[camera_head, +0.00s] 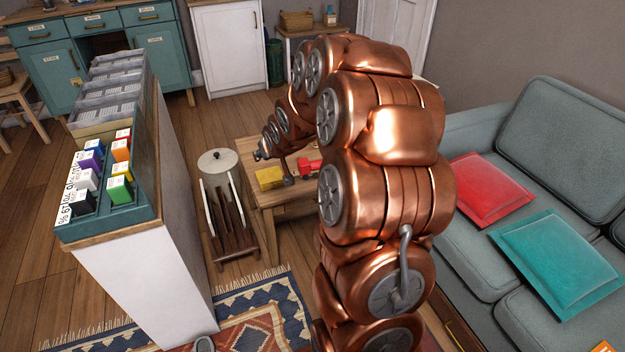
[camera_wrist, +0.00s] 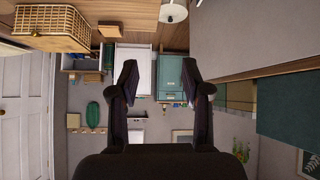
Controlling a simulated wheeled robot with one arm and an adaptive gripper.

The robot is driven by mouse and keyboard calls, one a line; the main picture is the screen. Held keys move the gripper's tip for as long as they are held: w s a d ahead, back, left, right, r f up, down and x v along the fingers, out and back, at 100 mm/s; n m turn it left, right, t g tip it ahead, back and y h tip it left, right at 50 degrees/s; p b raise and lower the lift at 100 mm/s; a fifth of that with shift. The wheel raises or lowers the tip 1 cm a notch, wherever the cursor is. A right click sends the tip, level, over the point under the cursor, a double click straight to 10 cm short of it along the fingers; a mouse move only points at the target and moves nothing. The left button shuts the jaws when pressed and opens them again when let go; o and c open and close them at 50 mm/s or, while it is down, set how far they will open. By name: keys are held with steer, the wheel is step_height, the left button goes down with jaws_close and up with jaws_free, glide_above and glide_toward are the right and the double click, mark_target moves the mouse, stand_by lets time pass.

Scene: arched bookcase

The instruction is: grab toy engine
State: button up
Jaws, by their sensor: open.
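A small red toy (camera_head: 309,167), which looks like the toy engine, sits on the wooden coffee table (camera_head: 245,153). My copper arm stands close to it in the head view and covers part of the table. My gripper (camera_head: 262,153) is small and dark at the arm's far end, to the left of the red toy and apart from it in the picture. In the wrist view my gripper (camera_wrist: 160,85) has its two dark fingers spread with nothing between them. That view faces the room, and I cannot make out the red toy in it.
A yellow block (camera_head: 269,178) and a small grey item sit left of the red toy. A wooden rack (camera_head: 232,225) stands left of the table. A grey sofa (camera_head: 480,270) with cushions is right.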

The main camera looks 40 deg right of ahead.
mark_target(310, 167)
steer(key=w+d+f+m+t+h+b, duration=0.15)
steer(key=w+d+f+t+b, duration=0.3)
steer(key=d+f+b, duration=0.6)
steer(key=d+f+t+h+b, duration=0.1)
steer(key=d+f+b, duration=0.1)
steer(key=d+f, duration=0.2)
steer(key=s+d+f+t+h+b, duration=0.1)
steer(key=d+f+b, duration=0.1)
steer(key=d+f, duration=0.2)
steer(key=s+d+f+m+t+h+b, duration=0.1)
steer(key=d+f, duration=0.3)
steer(key=d, duration=0.4)
steer(key=shift+s+d+f+b, duration=0.1)
steer(key=shift+s+f+b, duration=0.15)
steer(key=shift+b, duration=0.3)
steer(key=shift+d+h, duration=0.15)
steer(key=shift+h, duration=0.1)
steer(key=shift+d+r+b+x, duration=0.15)
steer(key=shift+b+x, duration=0.4)
steer(key=shift+x, duration=0.75)
steer(key=shift+r+b+x, duration=0.15)
steer(key=shift+b+x, duration=0.4)
steer(key=shift+x, duration=0.7)
steer(key=shift+d+r+b+x, duration=0.15)
steer(key=shift+b+x, duration=0.4)
steer(key=shift+x, duration=0.75)
steer(key=shift+s+a, duration=0.1)
jaws_close()
